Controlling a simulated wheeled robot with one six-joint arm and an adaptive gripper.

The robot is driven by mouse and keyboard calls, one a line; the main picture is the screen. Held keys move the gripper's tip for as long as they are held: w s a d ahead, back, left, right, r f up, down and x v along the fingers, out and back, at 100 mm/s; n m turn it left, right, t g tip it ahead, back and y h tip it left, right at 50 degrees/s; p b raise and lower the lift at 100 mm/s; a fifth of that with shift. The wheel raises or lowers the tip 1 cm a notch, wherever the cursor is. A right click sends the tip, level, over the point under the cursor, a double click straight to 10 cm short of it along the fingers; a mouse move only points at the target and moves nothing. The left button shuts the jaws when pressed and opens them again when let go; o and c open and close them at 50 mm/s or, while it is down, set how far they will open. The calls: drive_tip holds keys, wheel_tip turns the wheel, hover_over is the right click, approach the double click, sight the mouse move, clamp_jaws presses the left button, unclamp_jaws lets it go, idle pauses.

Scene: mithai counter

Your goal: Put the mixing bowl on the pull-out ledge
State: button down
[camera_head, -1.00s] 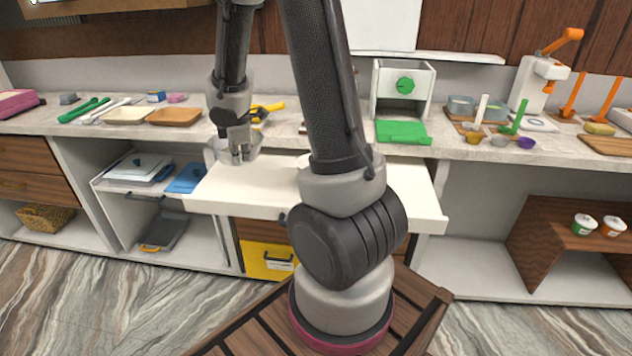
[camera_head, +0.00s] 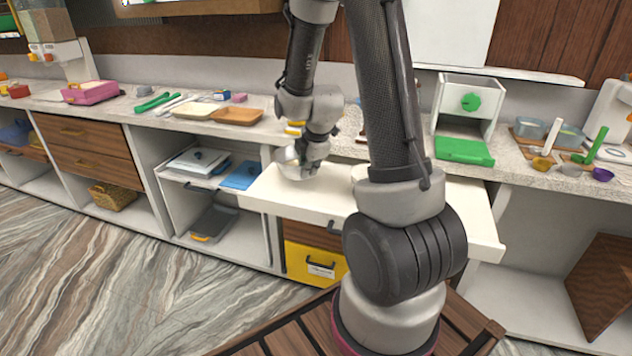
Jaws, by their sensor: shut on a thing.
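The mixing bowl (camera_head: 288,168) is a shiny metal bowl, tilted, at the left part of the white pull-out ledge (camera_head: 325,202). My gripper (camera_head: 311,160) is shut on the bowl's right side and covers part of it. The bowl is over the ledge or at its back edge. I cannot tell whether it touches the ledge. My arm hides the middle of the ledge.
The counter behind holds a brown tray (camera_head: 237,116), a cream tray (camera_head: 195,110) and a white press with a green tray (camera_head: 464,151). A blue board (camera_head: 241,175) lies on the shelf left of the ledge. The ledge's left front is clear.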

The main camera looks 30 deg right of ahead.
drive_tip(key=shift+f, duration=2.05)
drive_tip(key=c, duration=1.6)
unclamp_jaws()
drive_tip(key=s+a+r+m, duration=0.2)
drive_tip(key=s+r+m, duration=0.3)
drive_tip(key=r, duration=0.5)
drive_tip(key=s+a+r+m, duration=0.2)
drive_tip(key=s+r, duration=0.6)
drive_tip(key=r, duration=0.3)
drive_tip(key=s+r+m, duration=0.1)
drive_tip(key=s+m, duration=0.2)
drive_tip(key=s, duration=0.1)
drive_tip(key=s+a+r+m, duration=0.1)
drive_tip(key=s+r+m, duration=0.1)
drive_tip(key=s+m, duration=0.1)
drive_tip(key=s+a+r+m, duration=0.1)
drive_tip(key=s+m, duration=0.2)
drive_tip(key=s, duration=0.2)
drive_tip(key=shift+s+a+r+y, duration=0.15)
drive_tip(key=shift+a+r+y, duration=0.05)
drive_tip(key=shift+r+y, duration=0.15)
